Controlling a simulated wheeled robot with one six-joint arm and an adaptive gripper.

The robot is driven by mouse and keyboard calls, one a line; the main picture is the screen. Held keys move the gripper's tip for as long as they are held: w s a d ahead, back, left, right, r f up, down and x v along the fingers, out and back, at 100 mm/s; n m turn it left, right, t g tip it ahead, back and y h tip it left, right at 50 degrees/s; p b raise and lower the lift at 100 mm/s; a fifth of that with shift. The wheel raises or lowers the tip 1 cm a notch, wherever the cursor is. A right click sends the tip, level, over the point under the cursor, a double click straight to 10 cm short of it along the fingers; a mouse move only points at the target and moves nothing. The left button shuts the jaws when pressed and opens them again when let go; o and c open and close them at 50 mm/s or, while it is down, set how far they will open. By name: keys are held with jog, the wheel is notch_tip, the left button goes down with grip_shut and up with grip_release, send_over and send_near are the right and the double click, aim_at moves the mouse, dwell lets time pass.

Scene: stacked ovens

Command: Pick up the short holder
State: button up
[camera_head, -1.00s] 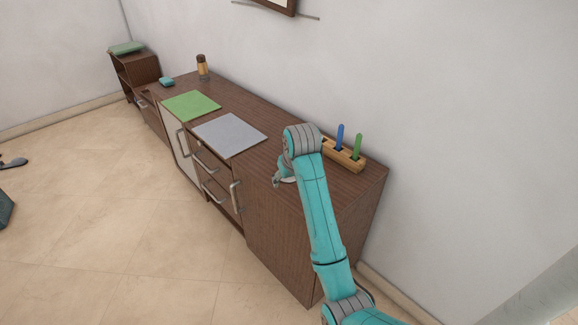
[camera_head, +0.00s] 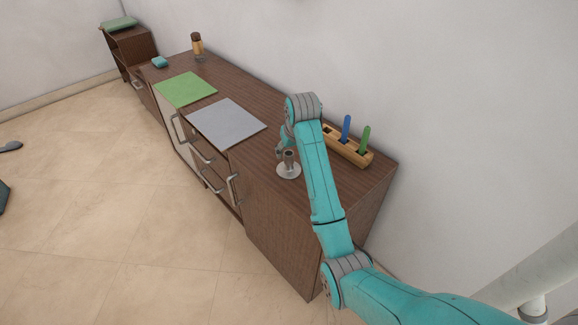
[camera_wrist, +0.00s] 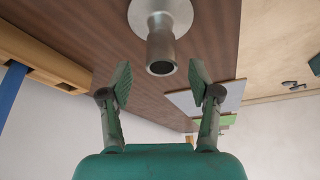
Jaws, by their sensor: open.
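The short holder (camera_head: 289,170) is a grey metal tube on a round flat base. It stands upright on the brown cabinet top, beside my arm. In the wrist view the holder (camera_wrist: 161,47) shows its open tube end, just beyond and between the two fingertips. My gripper (camera_wrist: 161,82) is open, with nothing between its fingers. In the head view my gripper (camera_head: 284,146) is partly hidden by my arm, close behind the holder's tube. I cannot tell whether they touch.
A wooden block (camera_head: 340,148) with a blue and a green upright piece stands by the wall, right of my arm. A grey mat (camera_head: 227,122) and a green mat (camera_head: 186,90) lie further left. A brown jar (camera_head: 197,44) stands beyond.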

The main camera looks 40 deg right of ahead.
jog(key=x, duration=0.4)
jog(key=shift+f, duration=0.45)
grip_shut()
